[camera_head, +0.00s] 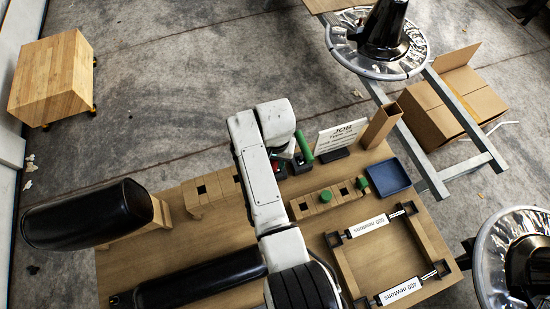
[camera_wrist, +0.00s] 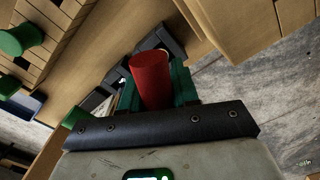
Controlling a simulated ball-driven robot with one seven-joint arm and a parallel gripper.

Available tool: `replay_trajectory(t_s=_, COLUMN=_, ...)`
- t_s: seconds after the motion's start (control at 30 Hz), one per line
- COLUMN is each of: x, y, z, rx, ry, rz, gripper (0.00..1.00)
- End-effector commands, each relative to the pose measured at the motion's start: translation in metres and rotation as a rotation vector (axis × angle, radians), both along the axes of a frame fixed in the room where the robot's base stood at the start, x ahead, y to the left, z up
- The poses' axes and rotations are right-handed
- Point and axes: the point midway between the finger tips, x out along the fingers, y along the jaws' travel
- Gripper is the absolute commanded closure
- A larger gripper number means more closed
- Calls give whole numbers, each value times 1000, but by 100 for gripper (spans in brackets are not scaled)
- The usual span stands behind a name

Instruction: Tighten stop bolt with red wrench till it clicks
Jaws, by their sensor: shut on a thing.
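In the wrist view my gripper (camera_wrist: 156,92) has its teal fingers closed around a red cylindrical handle (camera_wrist: 150,72), which looks like the red wrench. The rest of the wrench is hidden. Dark holders (camera_wrist: 166,38) stand just beyond the handle; I cannot tell whether it still sits in one. A wooden block (camera_head: 329,197) with square holes and green-topped pegs stands to the right. I cannot tell which part is the stop bolt.
The wooden table carries a JOB sign (camera_head: 340,137), an open wooden box (camera_head: 381,124), a blue tray (camera_head: 388,177) and a wooden frame (camera_head: 431,241) with newton labels. A second slotted block (camera_head: 209,188) and a black chair cushion (camera_head: 88,213) lie to the left.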

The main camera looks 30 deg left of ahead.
Motion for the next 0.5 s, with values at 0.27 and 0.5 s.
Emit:
replay_trajectory(t_s=0.27, x=0, y=0, z=-5, rx=0, ry=-1, rz=0, gripper=100)
replay_trajectory(t_s=0.5, x=0, y=0, z=-5, rx=0, ry=-1, rz=0, gripper=100)
